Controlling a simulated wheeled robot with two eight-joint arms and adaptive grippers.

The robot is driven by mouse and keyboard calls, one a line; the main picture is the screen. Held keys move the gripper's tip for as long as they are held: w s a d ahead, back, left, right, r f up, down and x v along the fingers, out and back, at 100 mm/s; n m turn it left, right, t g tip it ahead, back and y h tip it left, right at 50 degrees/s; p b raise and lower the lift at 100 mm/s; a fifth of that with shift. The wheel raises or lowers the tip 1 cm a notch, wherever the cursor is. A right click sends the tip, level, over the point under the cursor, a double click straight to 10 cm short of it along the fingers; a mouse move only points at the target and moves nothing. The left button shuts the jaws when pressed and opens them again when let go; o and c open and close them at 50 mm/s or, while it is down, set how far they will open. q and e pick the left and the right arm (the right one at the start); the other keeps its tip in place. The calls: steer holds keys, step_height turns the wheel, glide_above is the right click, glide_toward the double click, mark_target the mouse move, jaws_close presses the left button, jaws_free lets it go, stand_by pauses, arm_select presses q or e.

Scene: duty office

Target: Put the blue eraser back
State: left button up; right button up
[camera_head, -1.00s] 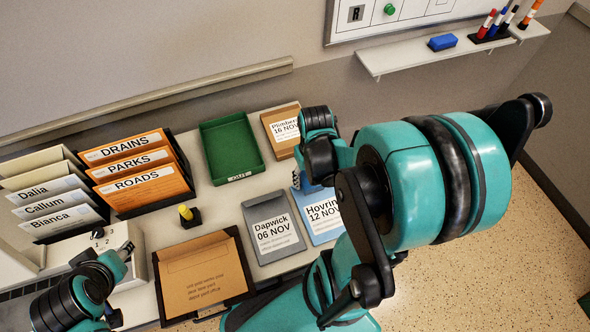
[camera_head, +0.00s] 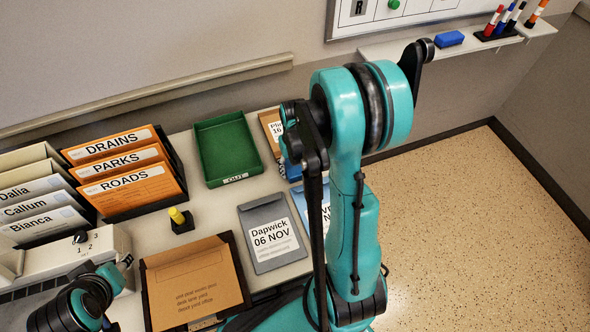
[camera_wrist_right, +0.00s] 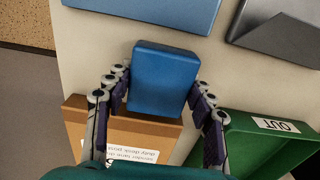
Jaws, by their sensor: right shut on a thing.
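A small blue eraser (camera_head: 450,39) lies on the white ledge (camera_head: 475,46) under the whiteboard at the upper right, left of the pens. My right gripper (camera_wrist_right: 162,88) is shut on a blue block (camera_wrist_right: 166,72) above the desk. I cannot tell from its plain face whether the block is a second eraser. In the head view my arm mostly hides this gripper, with a bit of blue beside the brown envelope. My left arm shows at the lower left; its fingers do not show.
A green OUT tray (camera_head: 202,172), a grey Dapwick envelope (camera_head: 262,212) and a yellow-topped stamp (camera_head: 180,219) are on the desk. Orange folders (camera_head: 128,190) stand at the left. A brown envelope (camera_head: 195,275) lies near the front. Open floor lies to the right.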

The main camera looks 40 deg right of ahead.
steer(key=shift+r, duration=0.1)
steer(key=o, duration=0.6)
steer(key=shift+f, duration=0.25)
steer(key=o, duration=0.4)
steer(key=shift+r, duration=0.1)
steer(key=shift+r, duration=0.1)
